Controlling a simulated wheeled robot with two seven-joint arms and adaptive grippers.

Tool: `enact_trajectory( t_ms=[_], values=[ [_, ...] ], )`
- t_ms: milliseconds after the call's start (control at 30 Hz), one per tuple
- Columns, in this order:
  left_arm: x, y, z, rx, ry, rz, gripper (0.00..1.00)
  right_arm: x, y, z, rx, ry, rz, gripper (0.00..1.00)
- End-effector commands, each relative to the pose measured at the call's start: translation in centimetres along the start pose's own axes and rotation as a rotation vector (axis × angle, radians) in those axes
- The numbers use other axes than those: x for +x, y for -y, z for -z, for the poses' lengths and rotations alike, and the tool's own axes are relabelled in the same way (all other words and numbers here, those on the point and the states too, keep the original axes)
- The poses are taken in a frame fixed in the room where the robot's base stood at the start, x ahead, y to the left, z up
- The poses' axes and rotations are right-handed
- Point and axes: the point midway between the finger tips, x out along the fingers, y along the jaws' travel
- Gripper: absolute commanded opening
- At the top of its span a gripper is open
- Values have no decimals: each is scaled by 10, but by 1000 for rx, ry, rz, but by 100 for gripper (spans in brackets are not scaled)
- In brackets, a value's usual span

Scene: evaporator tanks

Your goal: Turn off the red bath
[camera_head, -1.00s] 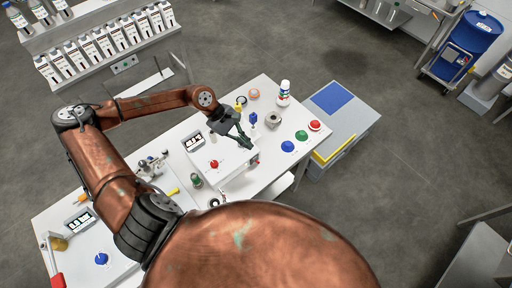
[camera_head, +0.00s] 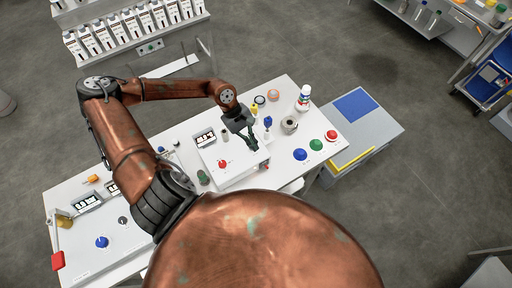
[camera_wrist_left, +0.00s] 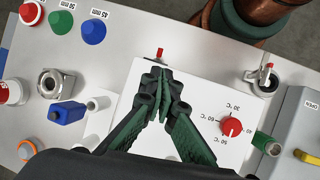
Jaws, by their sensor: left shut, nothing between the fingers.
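The red bath is a white box (camera_head: 237,172) on the white bench in the head view. Its top bears a red dial knob (camera_wrist_left: 231,127) ringed by temperature marks, which also shows in the head view (camera_head: 222,163). A small red switch lever (camera_wrist_left: 159,53) stands out at the edge of the box in the wrist view. My left gripper (camera_wrist_left: 158,82) is shut and empty over the box, fingertips pointing at the lever and apparently just short of it. Contact cannot be told. The knob is to the right of the fingers in the wrist view. My right gripper is not in view.
Blue (camera_head: 300,154), green (camera_head: 316,145) and red (camera_head: 331,134) caps stand right of the box. A metal ring piece (camera_head: 289,125) and a white bottle (camera_head: 303,98) are behind. A second unit with a blue knob (camera_head: 101,242) is at lower left. A grey cabinet (camera_head: 365,128) adjoins the bench.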

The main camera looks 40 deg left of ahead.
Motion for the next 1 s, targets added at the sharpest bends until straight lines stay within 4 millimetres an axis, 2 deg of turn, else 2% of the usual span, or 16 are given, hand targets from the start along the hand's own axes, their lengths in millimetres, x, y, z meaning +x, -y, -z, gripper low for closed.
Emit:
enact_trajectory(
  t_ms=[33,200,500,700,1000],
  values=[
    [14,0,0,2,4,0,0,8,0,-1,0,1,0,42],
    [50,0,0,3,3,1,0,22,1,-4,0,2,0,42],
    [101,-1,-1,4,4,1,0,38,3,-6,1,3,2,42],
    [114,-2,-1,2,2,0,0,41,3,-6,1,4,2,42],
    [115,-2,-1,2,2,0,0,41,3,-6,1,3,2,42]
  ],
)
